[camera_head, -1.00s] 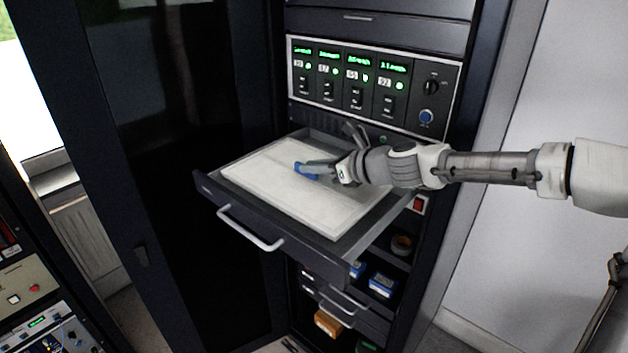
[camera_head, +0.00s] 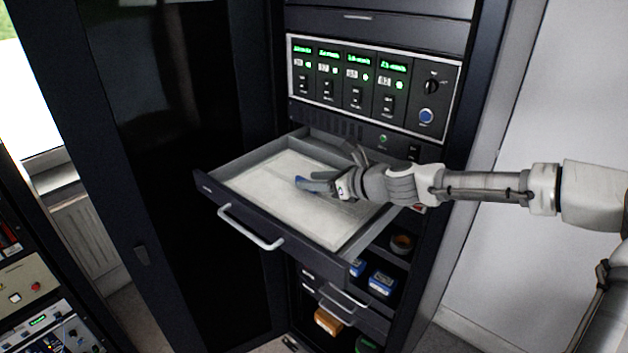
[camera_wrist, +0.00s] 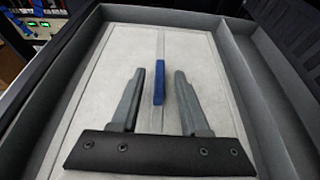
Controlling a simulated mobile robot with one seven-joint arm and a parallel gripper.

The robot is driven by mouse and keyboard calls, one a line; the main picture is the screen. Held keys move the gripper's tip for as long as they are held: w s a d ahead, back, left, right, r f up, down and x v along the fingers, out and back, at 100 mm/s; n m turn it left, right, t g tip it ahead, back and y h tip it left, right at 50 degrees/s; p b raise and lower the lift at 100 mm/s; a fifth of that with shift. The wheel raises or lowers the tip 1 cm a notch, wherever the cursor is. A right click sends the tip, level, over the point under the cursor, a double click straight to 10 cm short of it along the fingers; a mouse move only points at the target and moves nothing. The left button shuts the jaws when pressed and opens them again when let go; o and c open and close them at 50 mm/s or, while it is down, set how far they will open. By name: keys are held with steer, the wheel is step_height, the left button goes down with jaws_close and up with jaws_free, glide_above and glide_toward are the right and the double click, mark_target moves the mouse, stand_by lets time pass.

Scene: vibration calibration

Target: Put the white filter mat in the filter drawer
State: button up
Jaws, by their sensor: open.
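The white filter mat (camera_head: 290,195) lies flat inside the open filter drawer (camera_head: 205,187). In the wrist view the mat (camera_wrist: 110,75) lies within the drawer's walls (camera_wrist: 265,85), with a narrow bare strip along its right side. A blue tab (camera_wrist: 159,83) stands up from a strip across the mat's middle. My gripper (camera_wrist: 158,85) is open over the mat, its two fingers on either side of the blue tab and apart from it. In the head view my gripper (camera_head: 328,170) reaches in from the right and hides part of the mat.
A panel with switches and green displays (camera_head: 350,80) sits just above the drawer. The drawer's handle (camera_head: 250,230) is at its front. Shelves below hold blue boxes (camera_head: 381,283) and an orange box (camera_head: 328,321). A dark cabinet door (camera_head: 200,150) stands open at left.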

steer(key=shift+d, duration=0.1)
steer(key=b+v, duration=0.1)
steer(key=v, duration=1.1)
